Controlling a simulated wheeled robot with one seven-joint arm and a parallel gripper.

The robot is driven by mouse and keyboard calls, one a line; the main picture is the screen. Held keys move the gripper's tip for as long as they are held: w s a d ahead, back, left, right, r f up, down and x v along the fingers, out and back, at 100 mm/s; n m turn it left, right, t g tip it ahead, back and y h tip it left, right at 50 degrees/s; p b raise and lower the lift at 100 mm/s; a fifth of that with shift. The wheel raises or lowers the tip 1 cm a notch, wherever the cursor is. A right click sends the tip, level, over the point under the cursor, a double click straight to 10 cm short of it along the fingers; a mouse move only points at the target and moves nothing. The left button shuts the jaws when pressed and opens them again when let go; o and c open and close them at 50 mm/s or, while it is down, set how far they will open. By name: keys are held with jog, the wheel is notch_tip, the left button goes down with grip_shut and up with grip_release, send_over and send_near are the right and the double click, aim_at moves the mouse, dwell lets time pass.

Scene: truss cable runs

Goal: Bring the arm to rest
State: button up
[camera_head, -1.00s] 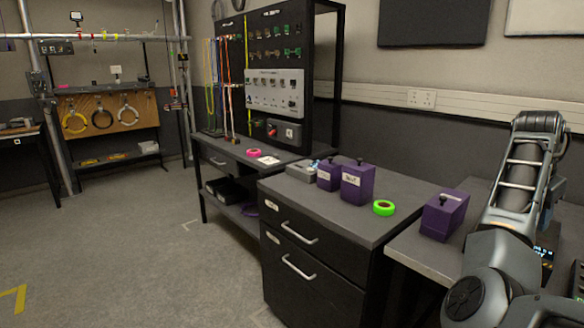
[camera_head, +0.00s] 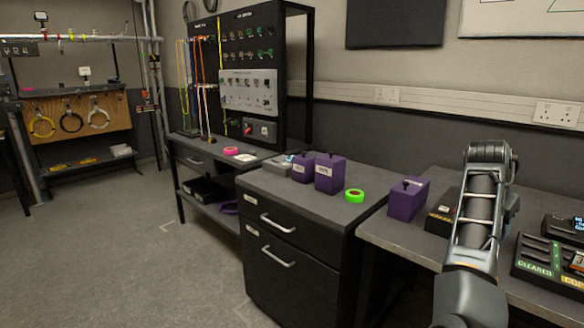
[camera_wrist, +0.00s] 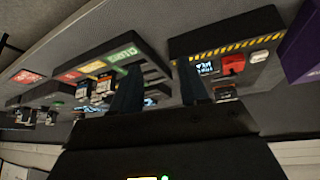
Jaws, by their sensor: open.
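My arm stands folded upright at the right of the head view, in front of the right-hand bench (camera_head: 408,243). My gripper (camera_wrist: 160,80) shows in the wrist view as two dark fingers set apart, with nothing seen between them. In that view it is above a bench top that bears a tray (camera_wrist: 115,75) with green, yellow and red labels and a box with a hazard stripe (camera_wrist: 228,45). The gripper's fingers do not show in the head view.
Another purple box (camera_head: 408,200) and a labelled tray (camera_head: 548,262) are on the right bench close to my arm. Open floor (camera_head: 120,260) lies at left.

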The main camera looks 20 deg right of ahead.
jog(key=s+a+f+n+t+h, duration=0.2)
jog(key=s+a+f+n, duration=0.15)
jog(key=f, duration=0.35)
jog(key=s+a+f+n+t+h, duration=0.2)
jog(key=a+f+n, duration=0.2)
jog(key=f, duration=0.2)
jog(key=s+a+f+n+t+y, duration=0.1)
jog(key=s+a+f+n+t, duration=0.25)
jog(key=a, duration=0.45)
jog(key=s+a+f+n+t+y, duration=0.2)
jog(key=s+a+n+t, duration=0.1)
jog(key=s+a, duration=0.3)
jog(key=s+a+r+n+t+y, duration=0.1)
jog(key=s+a+r+y, duration=0.1)
jog(key=s+a, duration=0.45)
jog(key=s+a+r+n+t+y, duration=0.1)
jog(key=s+a+n+y, duration=0.15)
jog(key=a, duration=0.65)
jog(key=s+a+r+t+y, duration=0.2)
jog(key=s+a+r, duration=0.6)
jog(key=s+r, duration=0.2)
jog(key=shift+s+a+r+m+y, duration=0.25)
jog(key=shift+s+m+y, duration=0.1)
jog(key=shift+s, duration=0.2)
grip_shut()
